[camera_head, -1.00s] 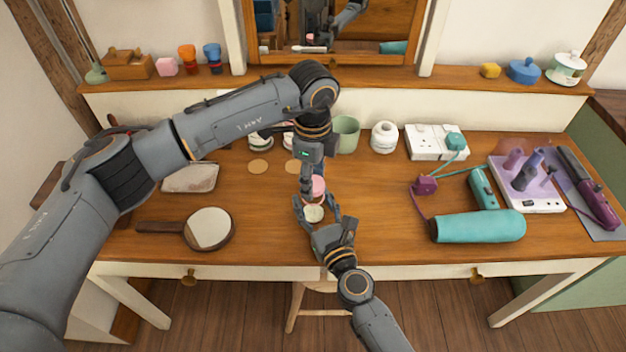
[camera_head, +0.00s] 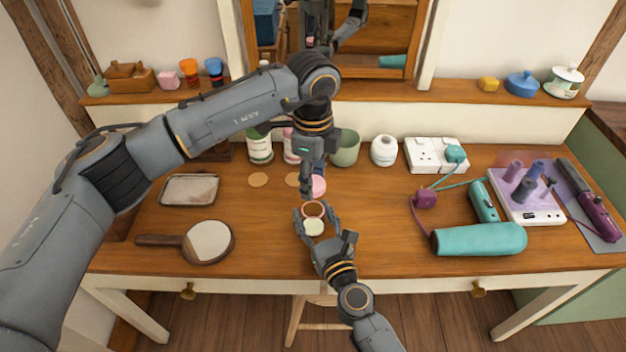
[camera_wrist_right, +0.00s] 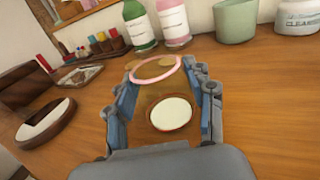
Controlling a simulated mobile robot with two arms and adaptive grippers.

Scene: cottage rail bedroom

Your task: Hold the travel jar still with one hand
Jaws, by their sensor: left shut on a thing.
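The travel jar (camera_head: 313,208) looks clear, with a pinkish open rim and a pale cream disc low inside; it stands upright near the table's front middle. The right wrist view shows its rim (camera_wrist_right: 158,60) and the pale disc (camera_wrist_right: 172,113). My right gripper (camera_head: 315,212) has a finger on each side of the jar, seemingly touching it; the finger contact is hard to see. A pink lid (camera_head: 319,186) is above and behind the rim. My left gripper (camera_head: 308,190) points down from above, shut on the lid, partly hiding it.
A hand mirror (camera_head: 208,241) and tray (camera_head: 189,189) lie left. Green (camera_head: 259,148) and pink (camera_head: 290,148) bottles, a cup (camera_head: 345,148) and a white jar (camera_head: 384,151) stand behind. A teal hair dryer (camera_head: 480,239) lies right.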

